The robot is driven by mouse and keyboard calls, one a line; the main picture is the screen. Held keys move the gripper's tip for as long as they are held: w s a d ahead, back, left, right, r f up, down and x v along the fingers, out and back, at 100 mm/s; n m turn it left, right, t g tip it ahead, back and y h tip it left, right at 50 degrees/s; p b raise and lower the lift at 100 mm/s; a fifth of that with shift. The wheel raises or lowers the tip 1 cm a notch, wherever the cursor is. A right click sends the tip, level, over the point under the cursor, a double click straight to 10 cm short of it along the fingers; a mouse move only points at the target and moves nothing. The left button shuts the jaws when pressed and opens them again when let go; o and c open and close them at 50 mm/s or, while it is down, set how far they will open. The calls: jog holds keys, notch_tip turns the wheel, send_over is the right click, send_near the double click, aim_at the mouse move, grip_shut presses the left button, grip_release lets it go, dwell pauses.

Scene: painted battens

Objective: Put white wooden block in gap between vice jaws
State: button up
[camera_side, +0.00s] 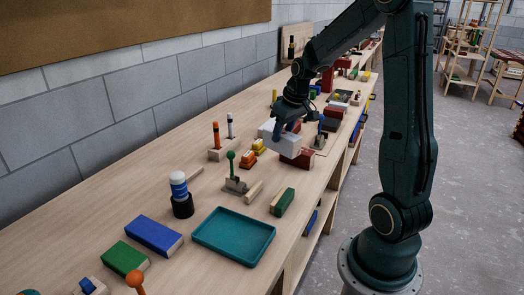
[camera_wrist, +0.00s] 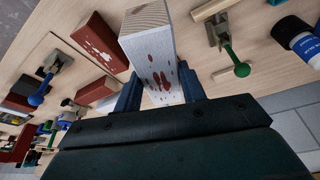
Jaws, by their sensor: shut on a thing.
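My gripper (camera_side: 286,126) is shut on a white wooden block (camera_side: 280,143), held above the bench. In the wrist view the block (camera_wrist: 150,52) lies between both fingers (camera_wrist: 158,92); it has red-brown worn patches and a bare wood end facing away. A dark red block (camera_side: 298,158) is just below and right of it in the side view. The wrist view shows two red blocks, one chipped (camera_wrist: 100,42) and a smaller one (camera_wrist: 95,91), with a gap between them. I cannot tell whether these are the vice jaws.
A green-knobbed clamp (camera_side: 236,184) and a blue-knobbed clamp (camera_wrist: 45,83) stand nearby. A peg stand (camera_side: 218,154), yellow and orange blocks (camera_side: 250,158), a green block (camera_side: 283,202) and a teal tray (camera_side: 234,236) are on the bench. More blocks crowd the far end.

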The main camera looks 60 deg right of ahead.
aim_at(282, 201)
jog(key=shift+w+a+r+m+h, duration=0.2)
jog(key=shift+a+r+m+h, duration=0.1)
jog(key=shift+a+r+m, duration=0.45)
jog(key=a+r+m+g+h, duration=0.1)
jog(key=a+r+m+g, duration=0.2)
jog(key=a+r+m, duration=0.4)
jog(key=shift+s+a+r+m+h, duration=0.15)
jog(key=shift+a+r+m+h, duration=0.2)
jog(key=shift+a+m, duration=1.9)
jog(key=shift+d+f+m, duration=0.15)
jog(key=shift+d+m, duration=0.65)
notch_tip(282, 201, down, 16)
jog(key=shift+f, duration=2)
jog(key=shift+f, duration=0.1)
